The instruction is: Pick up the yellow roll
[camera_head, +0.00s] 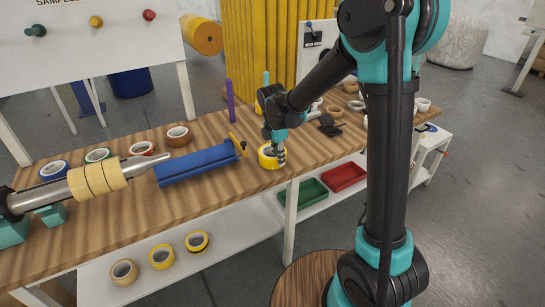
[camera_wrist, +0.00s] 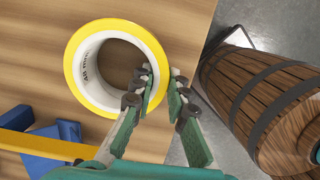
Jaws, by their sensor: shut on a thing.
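The yellow roll (camera_head: 267,160) is near the front edge of the wooden table, with my gripper (camera_head: 279,146) down at it. In the wrist view the roll (camera_wrist: 71,62) is a wide ring with a yellow rim and a white inner wall with printed text. My gripper (camera_wrist: 162,84) has the ring's right-hand wall between its fingers, one finger over the hole and the other outside. It is shut on that wall. I cannot tell whether the roll is touching the table.
A blue holder with a yellow bar (camera_head: 198,165) lies left of the roll. A metal spindle with pale rolls (camera_head: 97,180) is further left. A purple rod (camera_head: 230,100) stands behind. A barrel (camera_wrist: 262,98) is beyond the table edge. Several other rolls lie on the table and lower shelf.

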